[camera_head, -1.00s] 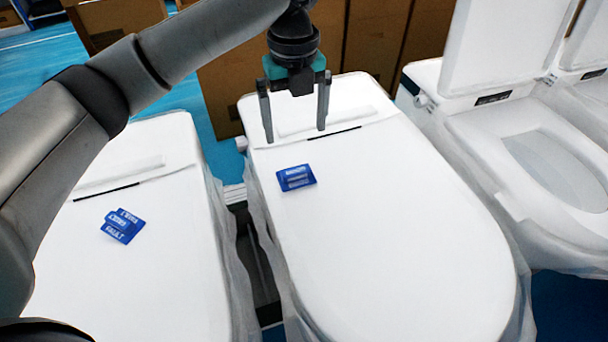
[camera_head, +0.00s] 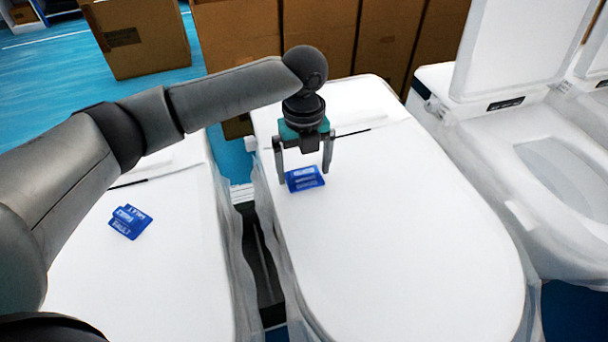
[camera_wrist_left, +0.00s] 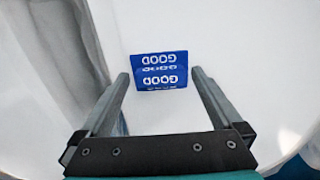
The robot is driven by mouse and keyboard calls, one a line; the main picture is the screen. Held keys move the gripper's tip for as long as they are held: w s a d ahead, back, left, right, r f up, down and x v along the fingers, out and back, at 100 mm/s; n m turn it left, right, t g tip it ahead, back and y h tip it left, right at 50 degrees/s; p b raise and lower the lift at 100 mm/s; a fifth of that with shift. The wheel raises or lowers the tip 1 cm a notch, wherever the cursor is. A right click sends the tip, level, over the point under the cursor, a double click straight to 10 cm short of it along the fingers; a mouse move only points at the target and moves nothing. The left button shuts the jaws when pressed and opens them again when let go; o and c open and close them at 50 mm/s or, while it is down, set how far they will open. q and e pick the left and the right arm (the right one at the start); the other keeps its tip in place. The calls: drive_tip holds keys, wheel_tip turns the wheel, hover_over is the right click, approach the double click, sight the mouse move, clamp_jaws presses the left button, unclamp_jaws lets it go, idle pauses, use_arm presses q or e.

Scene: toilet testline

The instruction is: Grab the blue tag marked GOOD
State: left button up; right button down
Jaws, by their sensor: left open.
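The blue tag marked GOOD (camera_head: 305,180) lies on the closed white lid (camera_head: 400,220) of the middle toilet. In the left wrist view the tag (camera_wrist_left: 161,71) shows its white GOOD lettering upside down, just beyond and between the fingertips. My left gripper (camera_head: 306,178) is open and points down over the tag, one finger on each side of it, with nothing held. In the wrist view its fingers (camera_wrist_left: 160,76) are spread wider than the tag. Whether the fingertips touch the lid cannot be told. My right gripper is not in view.
Another blue tag, with lettering like FAULT (camera_head: 130,221), lies on the left toilet's lid (camera_head: 150,285). A toilet with a raised lid (camera_head: 515,50) stands at the right. Cardboard boxes (camera_head: 240,35) stand behind. A narrow gap separates the left and middle toilets.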

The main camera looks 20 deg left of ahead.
use_arm(q)
drive_tip(key=c, duration=1.3)
drive_tip(key=shift+o, duration=0.2)
drive_tip(key=shift+r, duration=0.15)
